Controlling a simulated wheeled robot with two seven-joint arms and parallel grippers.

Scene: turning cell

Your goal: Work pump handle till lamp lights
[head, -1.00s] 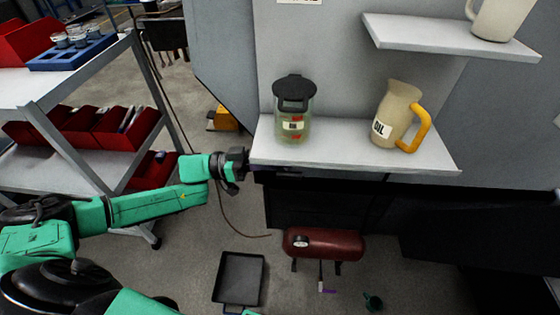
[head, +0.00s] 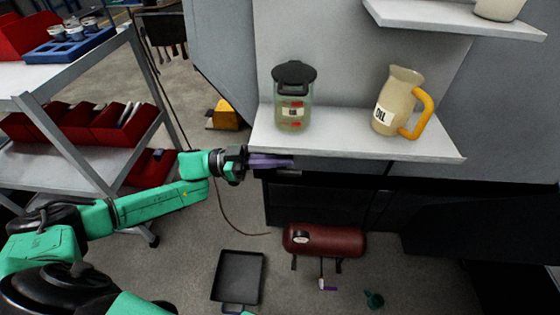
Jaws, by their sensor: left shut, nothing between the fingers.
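A clear jar with a black lid (head: 294,100) and red marks stands upright on the pale shelf (head: 350,142). A short dark bar (head: 288,172) shows just under the shelf's front left edge; I cannot tell whether it is the pump handle. My left gripper (head: 288,161) comes in from the left, its purple fingers shut and empty. They lie along the shelf's front edge, just above the bar in the picture; I cannot tell whether they touch either. No lamp can be made out. My right gripper is not in view.
A cream oil jug (head: 396,100) with a yellow handle stands on the shelf's right. Below are a red tank (head: 335,242), a black tray (head: 238,275) and a small green item (head: 373,299) on the floor. A cart (head: 70,160) with red bins stands left.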

